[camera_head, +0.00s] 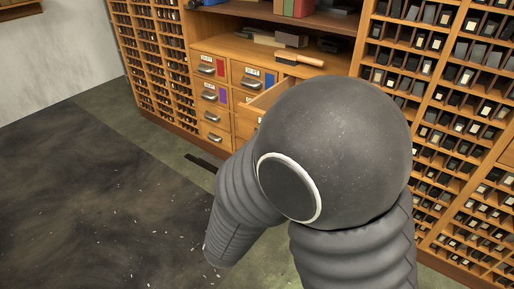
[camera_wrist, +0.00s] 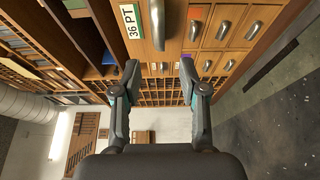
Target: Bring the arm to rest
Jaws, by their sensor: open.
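My gripper (camera_wrist: 159,78) shows in the wrist view, open, with a finger on each side and nothing between them. Just past the fingertips is a wooden drawer front with a metal handle (camera_wrist: 157,22) and a "36 PT" label (camera_wrist: 131,20). I see no contact between the fingers and the handle. In the head view my dark grey arm, bent with a large rounded joint, fills the middle and right and hides my gripper. A pulled-out drawer (camera_head: 266,98) shows beside the arm, partly hidden by it.
Wooden cabinets with many small cubbies (camera_head: 150,65) stand at left and right. Closed labelled drawers (camera_head: 207,66) sit between them. A brush (camera_head: 300,58) lies on the counter above. The dark floor (camera_head: 90,190) at left is open, with small pale specks.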

